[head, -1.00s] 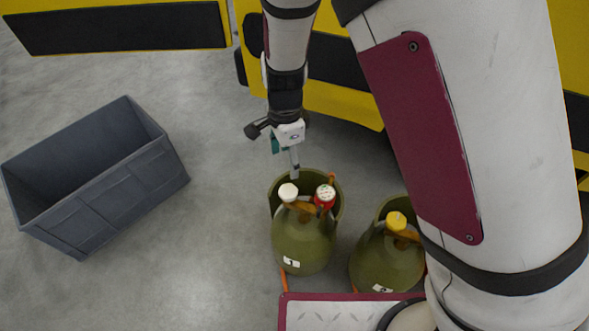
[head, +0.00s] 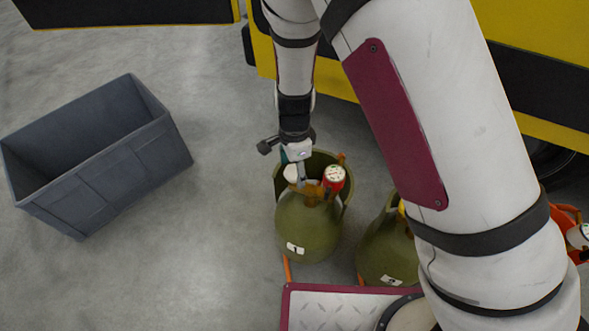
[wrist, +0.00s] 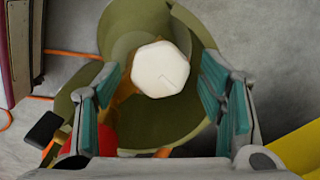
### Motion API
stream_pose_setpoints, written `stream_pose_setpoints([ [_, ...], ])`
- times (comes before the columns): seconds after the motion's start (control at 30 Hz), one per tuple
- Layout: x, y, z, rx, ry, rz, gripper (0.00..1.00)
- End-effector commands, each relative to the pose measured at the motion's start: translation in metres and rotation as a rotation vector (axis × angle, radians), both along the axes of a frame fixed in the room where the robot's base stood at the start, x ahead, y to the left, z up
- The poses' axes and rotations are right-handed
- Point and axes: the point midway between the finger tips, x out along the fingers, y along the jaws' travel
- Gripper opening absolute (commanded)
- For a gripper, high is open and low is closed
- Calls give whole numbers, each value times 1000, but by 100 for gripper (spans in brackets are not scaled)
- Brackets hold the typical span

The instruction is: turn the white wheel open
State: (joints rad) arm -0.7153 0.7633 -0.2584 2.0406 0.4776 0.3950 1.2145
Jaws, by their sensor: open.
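The white wheel (head: 291,173) sits on top of the green cylinder (head: 306,228) marked 1. In the wrist view the white wheel (wrist: 160,69) is a pale, many-sided cap with a thin line on it. My gripper (wrist: 155,98) is open and empty, with teal-padded fingers on the left and right of the wheel. I see a gap on both sides, and the wheel lies a little beyond the line between the fingertips. In the head view my gripper (head: 300,166) is just above the cylinder top and partly hides the wheel.
A second green cylinder (head: 388,250) is to the right, partly behind my arm. A grey bin (head: 130,165) stands at the left. Open floor lies between the bin and the cylinders.

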Motion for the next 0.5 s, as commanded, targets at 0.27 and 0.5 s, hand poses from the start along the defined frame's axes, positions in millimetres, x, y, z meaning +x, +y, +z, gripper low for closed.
stream_pose_setpoints([
  [0.27, 0, 0, 0, 0, 0, 0, 59],
  [0.5, 0, 0, 0, 0, 0, 0, 15],
])
